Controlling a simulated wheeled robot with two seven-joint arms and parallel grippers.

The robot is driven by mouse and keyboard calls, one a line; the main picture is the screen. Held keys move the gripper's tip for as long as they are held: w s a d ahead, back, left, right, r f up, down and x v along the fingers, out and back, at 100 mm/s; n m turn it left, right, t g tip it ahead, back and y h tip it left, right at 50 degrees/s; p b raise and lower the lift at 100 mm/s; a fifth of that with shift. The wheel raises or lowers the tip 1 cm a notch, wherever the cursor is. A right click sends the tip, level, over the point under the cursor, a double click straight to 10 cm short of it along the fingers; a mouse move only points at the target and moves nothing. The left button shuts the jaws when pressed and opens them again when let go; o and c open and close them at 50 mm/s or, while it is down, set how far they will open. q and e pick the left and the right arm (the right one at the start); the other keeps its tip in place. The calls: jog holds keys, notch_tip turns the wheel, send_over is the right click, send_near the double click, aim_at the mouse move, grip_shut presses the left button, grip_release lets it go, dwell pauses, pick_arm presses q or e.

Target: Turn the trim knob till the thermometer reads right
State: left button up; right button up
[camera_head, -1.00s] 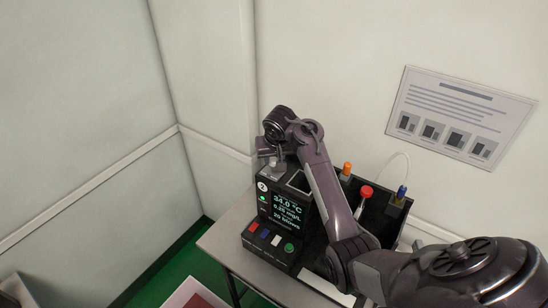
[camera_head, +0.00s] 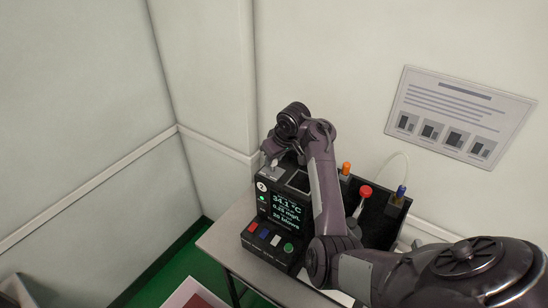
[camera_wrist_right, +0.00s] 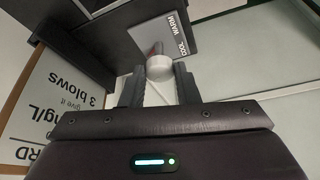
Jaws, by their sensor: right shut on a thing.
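My right gripper (camera_head: 270,166) is at the top left of the tester, reaching down from above. In the wrist view the pale round trim knob (camera_wrist_right: 160,66) sits beside a grey label (camera_wrist_right: 183,40) reading COOL and WARM. The right gripper's two fingers (camera_wrist_right: 158,84) are closed on the knob, one on each side. My left gripper is not in view.
A dark rack beside the tester holds an orange-capped (camera_head: 346,168), a red-capped (camera_head: 365,191) and a blue-topped item (camera_head: 401,191). Coloured buttons (camera_head: 264,234) line the tester's front. A notice (camera_head: 461,116) hangs on the wall. The table's left part (camera_head: 225,237) is clear.

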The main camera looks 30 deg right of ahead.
jog(key=n+y, duration=0.1)
jog(key=n, duration=0.4)
jog(key=shift+d+g+y, duration=0.2)
jog(key=shift+g+y, duration=0.1)
jog(key=shift+y, duration=0.1)
dwell(0.4)
jog(key=o, duration=1)
jog(key=shift+w, duration=0.1)
jog(key=shift+r, duration=0.1)
